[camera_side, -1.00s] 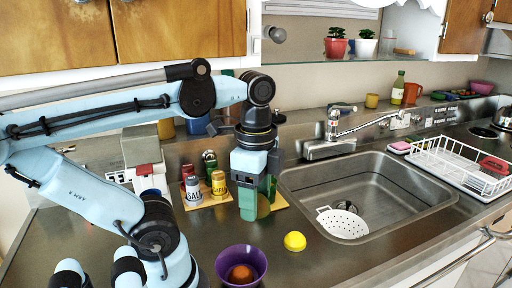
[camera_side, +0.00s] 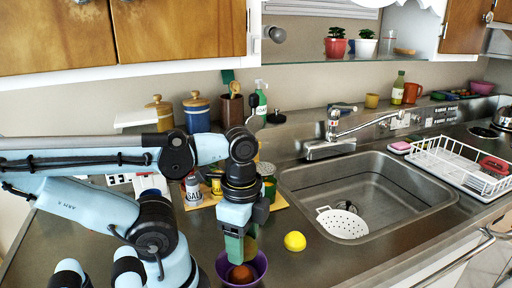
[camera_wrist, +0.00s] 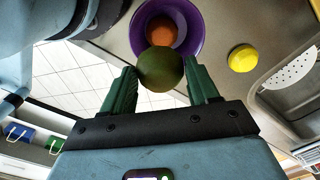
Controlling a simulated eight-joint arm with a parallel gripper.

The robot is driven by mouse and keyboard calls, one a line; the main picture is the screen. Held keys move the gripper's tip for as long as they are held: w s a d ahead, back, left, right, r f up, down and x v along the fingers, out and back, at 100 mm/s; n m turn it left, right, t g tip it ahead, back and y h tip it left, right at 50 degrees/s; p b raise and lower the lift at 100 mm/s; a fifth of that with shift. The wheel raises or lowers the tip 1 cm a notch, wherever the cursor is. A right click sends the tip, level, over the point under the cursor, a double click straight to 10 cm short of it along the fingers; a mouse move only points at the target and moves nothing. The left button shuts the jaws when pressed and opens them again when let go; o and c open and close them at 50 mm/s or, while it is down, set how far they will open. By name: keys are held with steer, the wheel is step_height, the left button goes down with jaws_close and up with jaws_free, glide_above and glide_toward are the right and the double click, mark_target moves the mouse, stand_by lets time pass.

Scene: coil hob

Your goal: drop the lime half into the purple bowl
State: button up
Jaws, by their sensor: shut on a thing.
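The purple bowl (camera_side: 259,275) stands on the counter at the bottom middle of the side view, with a round orange-brown thing (camera_side: 240,274) inside it. The bowl also shows at the top of the wrist view (camera_wrist: 196,28). My gripper (camera_side: 238,259) points down just above the bowl in the side view. It is shut on the lime half (camera_wrist: 160,68), a dark green rounded piece between the two green fingers. In the side view the lime half (camera_side: 251,246) shows only partly, behind the fingers. In the wrist view it overlaps the bowl's near rim and part of the round thing.
A yellow lemon-like fruit (camera_side: 294,241) lies right of the bowl. The sink (camera_side: 390,205) with a white strainer (camera_side: 342,222) is farther right. A board with jars and a salt shaker (camera_side: 193,189) stands behind my gripper. The counter in front of the lemon is clear.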

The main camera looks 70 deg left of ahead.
steer(key=shift+f, duration=0.3)
steer(key=o, duration=1.2)
step_height(320, 180, up, 12)
steer(key=shift+w, duration=0.1)
steer(key=w+f+n+t, duration=0.3)
steer(key=w+f+n, duration=0.1)
steer(key=w, duration=0.3)
steer(key=w+f+n+t, duration=0.4)
steer(key=w+n, duration=0.1)
steer(key=w, duration=0.1)
steer(key=shift+w+a, duration=0.3)
steer(key=shift+w, duration=0.05)
